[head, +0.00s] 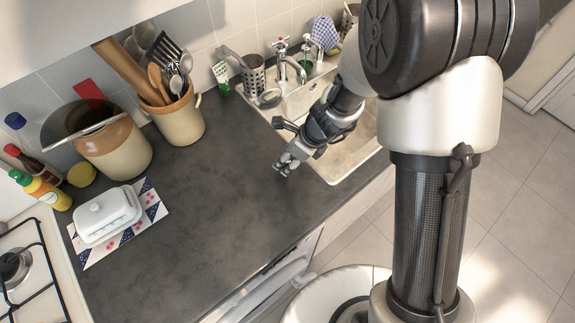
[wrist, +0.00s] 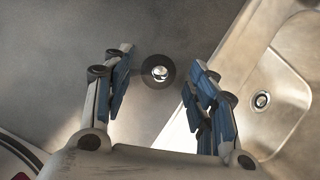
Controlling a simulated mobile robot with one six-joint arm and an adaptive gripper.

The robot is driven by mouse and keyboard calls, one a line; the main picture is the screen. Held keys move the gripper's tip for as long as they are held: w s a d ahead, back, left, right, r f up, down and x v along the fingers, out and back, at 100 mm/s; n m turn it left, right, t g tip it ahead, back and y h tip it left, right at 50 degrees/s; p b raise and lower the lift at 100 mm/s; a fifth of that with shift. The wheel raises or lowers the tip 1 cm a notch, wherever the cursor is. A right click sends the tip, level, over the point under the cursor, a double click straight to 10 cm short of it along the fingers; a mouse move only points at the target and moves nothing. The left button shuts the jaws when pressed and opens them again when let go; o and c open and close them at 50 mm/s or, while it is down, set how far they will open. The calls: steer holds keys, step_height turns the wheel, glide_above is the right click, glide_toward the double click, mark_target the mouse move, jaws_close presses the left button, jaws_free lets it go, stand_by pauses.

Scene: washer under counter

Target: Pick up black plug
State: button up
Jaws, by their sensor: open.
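The black plug (wrist: 147,76) shows in the wrist view as a small dark round disc with a shiny metal centre. It lies flat on the dark grey worktop (head: 210,195), beside the sink edge. My gripper (wrist: 162,68) is open and empty, its blue-padded fingers spread to the left and right of the plug in that view. The plug appears between the fingertips; the height of the fingers above it is hard to tell. In the head view my gripper (head: 285,166) is over the worktop just left of the sink, and I cannot make out the plug there.
The metal sink (head: 345,150) with its tap (head: 290,65) is right of my gripper. A utensil crock (head: 177,118), a bread crock (head: 118,150) and a white butter dish (head: 107,214) stand to the left. The worktop between is clear.

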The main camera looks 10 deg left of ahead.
steer(key=shift+a+f, duration=0.2)
steer(key=shift+f, duration=0.4)
steer(key=shift+r, duration=0.1)
steer(key=shift+c, duration=0.2)
steer(key=c, duration=0.9)
